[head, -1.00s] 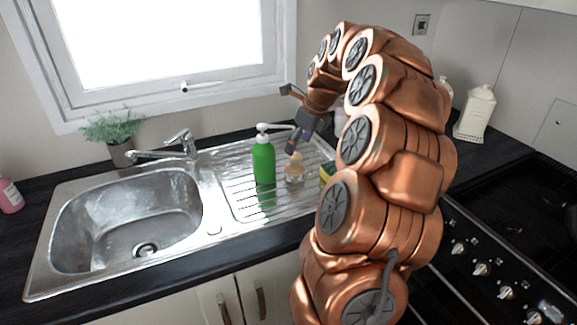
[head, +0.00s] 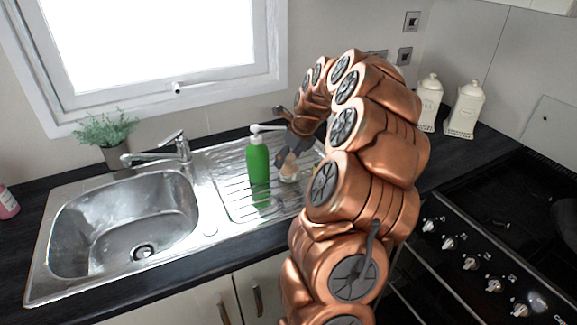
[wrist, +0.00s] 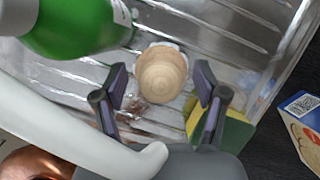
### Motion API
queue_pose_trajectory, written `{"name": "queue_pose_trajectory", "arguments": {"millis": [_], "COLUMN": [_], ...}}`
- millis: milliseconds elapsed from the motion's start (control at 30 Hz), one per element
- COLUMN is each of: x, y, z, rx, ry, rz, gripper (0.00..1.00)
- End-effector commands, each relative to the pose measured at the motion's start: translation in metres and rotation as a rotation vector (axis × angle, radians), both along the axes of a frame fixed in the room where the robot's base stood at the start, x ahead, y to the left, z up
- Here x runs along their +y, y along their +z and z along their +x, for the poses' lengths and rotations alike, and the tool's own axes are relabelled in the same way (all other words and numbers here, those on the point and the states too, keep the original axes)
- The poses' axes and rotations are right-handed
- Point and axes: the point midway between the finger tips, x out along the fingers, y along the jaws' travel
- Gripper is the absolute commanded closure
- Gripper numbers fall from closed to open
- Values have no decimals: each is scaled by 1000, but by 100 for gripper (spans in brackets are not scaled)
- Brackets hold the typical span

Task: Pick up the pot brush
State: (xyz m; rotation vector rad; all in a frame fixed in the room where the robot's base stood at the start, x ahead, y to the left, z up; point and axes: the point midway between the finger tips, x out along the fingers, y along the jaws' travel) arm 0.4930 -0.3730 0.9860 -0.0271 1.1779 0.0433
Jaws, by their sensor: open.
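The pot brush (wrist: 162,75) stands on the ribbed metal drainer, its round wooden knob facing up and pale bristles just showing beneath. In the head view the brush (head: 289,172) is just right of the green soap bottle, partly hidden by my gripper. My gripper (wrist: 160,85) is open above the brush, one finger to each side of the knob in the wrist view. The fingers look apart from the knob. In the head view my gripper (head: 287,158) comes down from the upper right.
The green soap bottle (head: 258,172) with its white pump is close on the left; the pump spout (wrist: 70,135) crosses the wrist view. A yellow-green sponge (wrist: 222,132) lies by the right finger. The sink (head: 125,215) is farther left.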

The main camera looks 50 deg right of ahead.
Motion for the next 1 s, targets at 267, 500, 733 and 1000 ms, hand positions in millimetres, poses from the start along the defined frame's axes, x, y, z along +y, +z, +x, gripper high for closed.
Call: {"name": "queue_pose_trajectory", "arguments": {"millis": [267,500,733,1000], "x": [0,0,0,0], "y": [0,0,0,0], "z": [0,0,0,0], "rx": [0,0,0,0], "ry": [0,0,0,0], "rz": [-1,-1,-1,-1], "gripper": [39,64,88,95]}}
